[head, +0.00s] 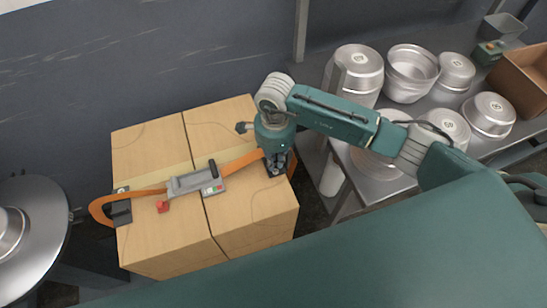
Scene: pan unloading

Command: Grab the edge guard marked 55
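Two cardboard boxes (150,240) stand side by side, with an orange strap (150,193) across their tops. A dark edge guard (120,208) sits under the strap at the boxes' left edge. Another dark edge guard (284,170) is at the right edge, mostly hidden by my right gripper. No number is legible on either guard. My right gripper (276,164) points down right over the right guard; its fingers are small and dark, and I cannot tell whether they grip it. My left gripper is out of view.
A grey strap buckle (190,183) and a small red piece (162,206) are on the box tops. A metal table (360,190) with several pans stands at the right, with an open cardboard box (522,80). A round metal surface (45,215) is at the left.

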